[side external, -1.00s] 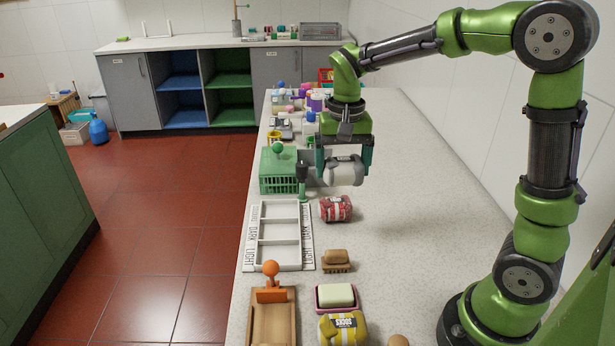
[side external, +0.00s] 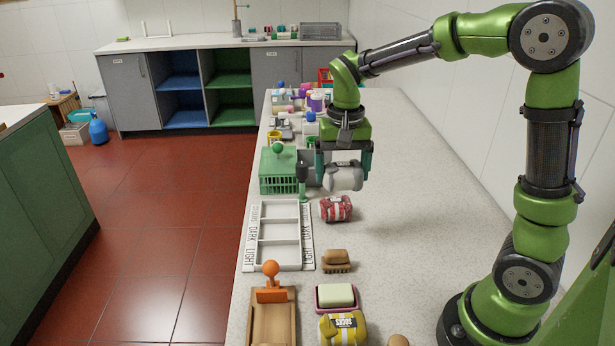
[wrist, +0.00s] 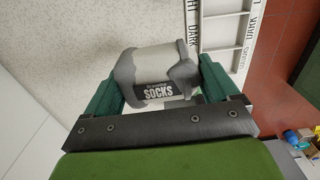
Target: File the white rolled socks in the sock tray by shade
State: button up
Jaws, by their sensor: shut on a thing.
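My gripper (side external: 343,168) is shut on a rolled pair of pale grey-white socks (side external: 344,179), one finger on each side. In the wrist view the roll (wrist: 150,66) lies across between the fingers, with a dark label reading SOCKS. The white sock tray (side external: 254,232) is on the counter, to the left of and nearer the camera than my gripper. Its three compartments look empty. Its side strips carry words, with LIGHT at the near end and DARK further along. A corner of the tray shows in the wrist view (wrist: 202,38). The held roll is apart from the tray.
A red sock roll (side external: 336,209) lies right of the tray. A green crate (side external: 278,172) and a dark-topped green post (side external: 302,180) stand near my gripper. A brush (side external: 337,260), soap dish (side external: 336,298), yellow sock roll (side external: 343,329) and wooden board (side external: 272,318) are nearer. The right counter is clear.

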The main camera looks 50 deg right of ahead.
jog(key=shift+a+f, duration=0.15)
jog(key=shift+a, duration=0.2)
jog(key=w+a+f, duration=0.3)
jog(key=a+f, duration=0.1)
jog(key=a, duration=0.2)
jog(key=w+a+f, duration=0.3)
jog(key=a+f, duration=0.1)
jog(key=a, duration=0.3)
jog(key=shift+w+d+f, duration=0.15)
jog(key=shift+f, duration=2.45)
jog(key=o, duration=0.6)
jog(key=shift+o, duration=0.2)
